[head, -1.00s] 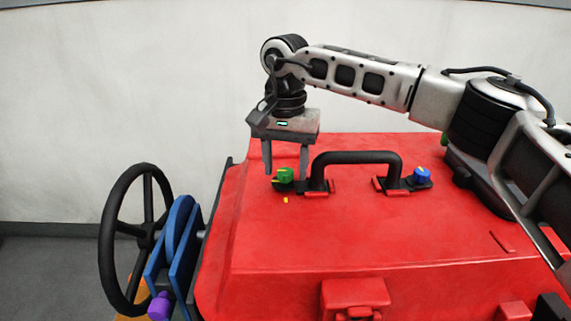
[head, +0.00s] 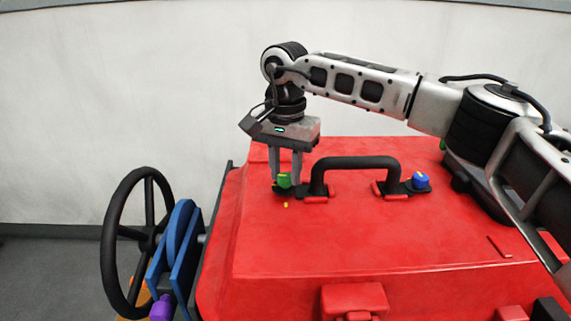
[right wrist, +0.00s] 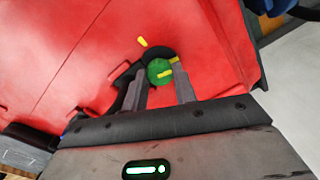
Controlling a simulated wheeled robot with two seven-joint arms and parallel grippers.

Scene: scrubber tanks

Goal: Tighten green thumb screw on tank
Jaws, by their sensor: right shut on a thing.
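The green thumb screw (head: 284,180) sits on the red tank (head: 340,240), at the left foot of the black handle (head: 357,162). In the right wrist view the green thumb screw (right wrist: 159,71) is a round knob with a yellow mark near its edge. My right gripper (head: 285,182) points down from above, shut on the green thumb screw, one finger on each side. In the right wrist view its fingertips (right wrist: 158,76) flank the knob. A yellow mark (head: 286,205) lies on the tank just in front of the screw. My left gripper is not in view.
A blue knob (head: 421,180) sits at the handle's right foot. A black hand wheel (head: 137,243) and a blue bracket (head: 181,250) stand left of the tank. A white wall (head: 100,90) is behind. The tank top in front of the handle is clear.

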